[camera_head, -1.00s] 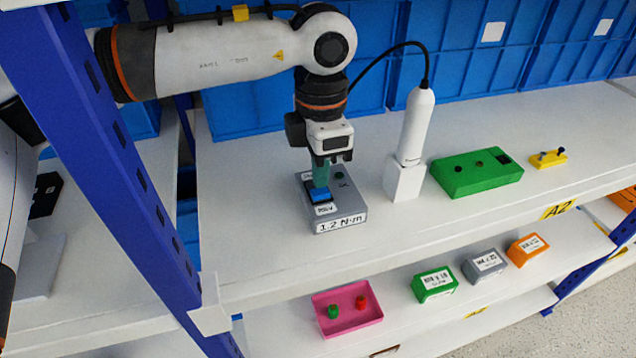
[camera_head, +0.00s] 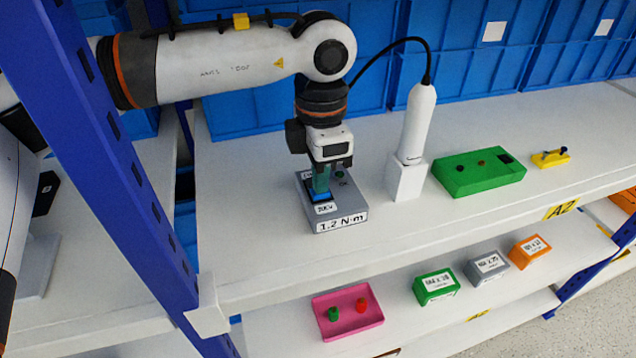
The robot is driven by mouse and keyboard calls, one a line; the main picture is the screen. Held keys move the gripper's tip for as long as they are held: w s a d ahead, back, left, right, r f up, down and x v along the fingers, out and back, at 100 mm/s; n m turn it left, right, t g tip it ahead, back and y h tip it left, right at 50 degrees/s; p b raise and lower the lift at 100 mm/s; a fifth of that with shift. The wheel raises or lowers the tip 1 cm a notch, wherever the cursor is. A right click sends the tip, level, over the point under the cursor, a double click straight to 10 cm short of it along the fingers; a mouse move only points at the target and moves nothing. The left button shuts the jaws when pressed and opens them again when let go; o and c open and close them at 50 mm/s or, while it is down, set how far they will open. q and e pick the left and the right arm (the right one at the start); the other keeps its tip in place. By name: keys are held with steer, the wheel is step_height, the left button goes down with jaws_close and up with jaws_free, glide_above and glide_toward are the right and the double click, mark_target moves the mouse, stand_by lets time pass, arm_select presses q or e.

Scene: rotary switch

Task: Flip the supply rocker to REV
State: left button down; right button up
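The supply (camera_head: 353,209) is a grey box labelled "1.2 N·m" on the upper shelf. Its blue rocker (camera_head: 321,197) sits on the box's left side, between a partly hidden label at the back and the "REV" label (camera_head: 325,208) at the front. My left gripper (camera_head: 321,186) points down over the rocker, its teal fingertips at or very near the rocker's top. The fingers look close together with nothing between them, though the gap is hard to see. A small green button (camera_head: 340,174) is at the box's back right. My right gripper does not show.
A white screwdriver in a white stand (camera_head: 405,180) is right of the box, its black cable looping behind. A green block (camera_head: 478,172) and a yellow holder (camera_head: 550,158) are farther right. A pink tray (camera_head: 347,312) and small labelled boxes are on the lower shelf. A blue post (camera_head: 110,130) stands left.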

arm_select(q)
steer(key=shift+r+p, duration=1.95)
steer(key=shift+r, duration=1.5)
